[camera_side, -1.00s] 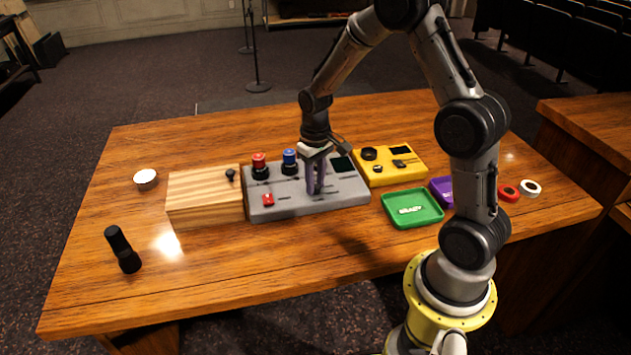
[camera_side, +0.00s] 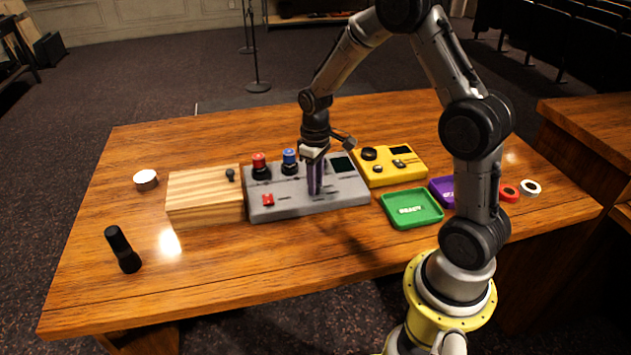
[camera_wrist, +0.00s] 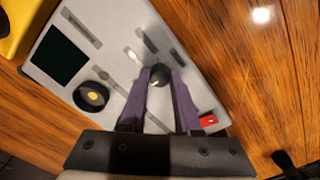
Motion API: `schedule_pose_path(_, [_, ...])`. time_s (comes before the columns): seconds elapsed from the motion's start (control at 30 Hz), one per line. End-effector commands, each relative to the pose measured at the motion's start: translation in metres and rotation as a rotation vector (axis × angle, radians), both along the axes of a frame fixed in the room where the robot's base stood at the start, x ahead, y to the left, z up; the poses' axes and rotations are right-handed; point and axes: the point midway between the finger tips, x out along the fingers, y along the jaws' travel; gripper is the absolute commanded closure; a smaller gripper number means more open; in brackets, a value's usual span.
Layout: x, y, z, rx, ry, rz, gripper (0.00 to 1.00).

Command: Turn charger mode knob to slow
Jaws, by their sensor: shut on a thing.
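The grey panel (camera_side: 345,195) sits mid-table, with a small black knob (camera_wrist: 157,75) on its face in the wrist view. My gripper (camera_side: 315,191) points straight down at the panel, its purple fingers shut on this knob, one on each side. The fingers hide the knob in the side view. The knob's top shows a small pale mark in the wrist view. A larger black knob (camera_wrist: 91,96) with a yellowish centre sits near the panel's dark screen (camera_wrist: 60,55). I cannot read any mode labels.
Red (camera_side: 259,166) and blue (camera_side: 290,162) knobs stand at the panel's back, and a red switch (camera_side: 268,200) at its front left. A wooden block (camera_side: 205,195) is left. A yellow box (camera_side: 385,176) and green tray (camera_side: 440,217) are right.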

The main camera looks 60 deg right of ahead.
Motion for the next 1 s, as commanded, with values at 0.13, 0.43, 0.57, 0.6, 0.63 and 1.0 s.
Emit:
schedule_pose_path(0.13, [0.001, 0.0, 0.002, -0.002, -0.004, 0.001, 0.56])
schedule_pose_path(0.43, [0.001, 0.0, 0.001, -0.001, -0.002, 0.0, 0.38])
schedule_pose_path(0.57, [0.001, 0.0, 0.002, -0.001, -0.002, -0.001, 0.38])
schedule_pose_path(0.6, [0.001, 0.0, 0.004, -0.001, -0.003, -0.001, 0.38])
schedule_pose_path(0.63, [0.001, 0.0, 0.006, -0.001, -0.004, -0.001, 0.38])
schedule_pose_path(1.0, [0.002, 0.0, 0.076, -0.003, -0.009, 0.0, 0.38])
